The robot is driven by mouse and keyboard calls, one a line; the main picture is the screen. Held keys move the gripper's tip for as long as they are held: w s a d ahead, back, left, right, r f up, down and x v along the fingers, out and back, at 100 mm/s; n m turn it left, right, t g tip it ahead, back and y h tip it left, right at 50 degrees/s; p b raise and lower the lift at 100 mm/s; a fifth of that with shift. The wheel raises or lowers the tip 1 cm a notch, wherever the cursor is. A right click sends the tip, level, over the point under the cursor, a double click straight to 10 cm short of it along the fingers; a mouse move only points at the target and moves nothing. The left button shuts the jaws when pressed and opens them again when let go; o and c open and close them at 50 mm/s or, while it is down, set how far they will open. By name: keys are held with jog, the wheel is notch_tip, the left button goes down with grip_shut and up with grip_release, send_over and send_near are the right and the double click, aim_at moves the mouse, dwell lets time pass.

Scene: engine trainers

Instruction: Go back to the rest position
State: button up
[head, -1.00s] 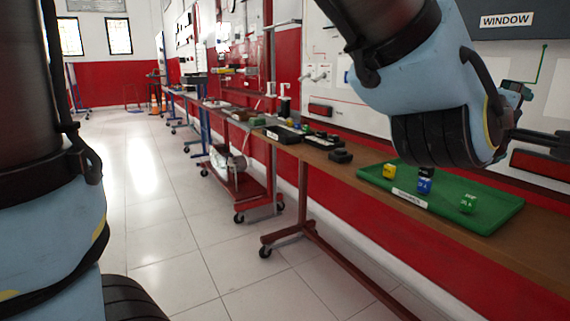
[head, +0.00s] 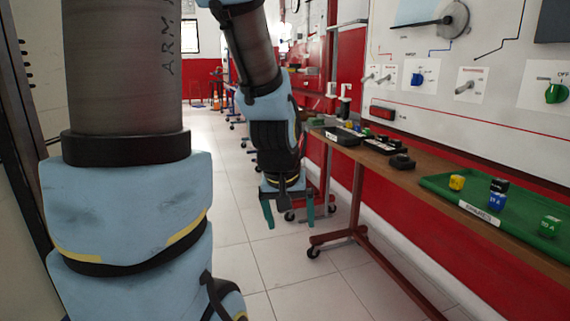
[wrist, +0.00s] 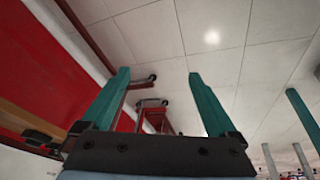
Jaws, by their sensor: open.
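My gripper (head: 288,218) hangs pointing down over the tiled floor in the head view, left of the workbench and apart from it. Its two teal fingers are spread and nothing is between them. In the wrist view the fingers (wrist: 158,88) stand apart with floor tiles and part of a red cart behind them. My arm is bent, with its blue and dark links filling the left and middle of the head view.
The bench (head: 404,176) runs along the right wall. It bears a green tray (head: 440,184) with yellow, blue, black and green blocks, and dark items farther back. A panel (head: 455,105) with switches and knobs stands behind. The floor (head: 230,185) beside the bench is clear.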

jog(key=s+a+g+y+p, duration=0.1)
jog(key=s+a+g+p, duration=0.15)
jog(key=a, duration=0.55)
notch_tip(320, 180, up, 23)
jog(key=p, duration=2.2)
jog(key=shift+s+f, duration=0.15)
jog(key=shift+s, duration=0.2)
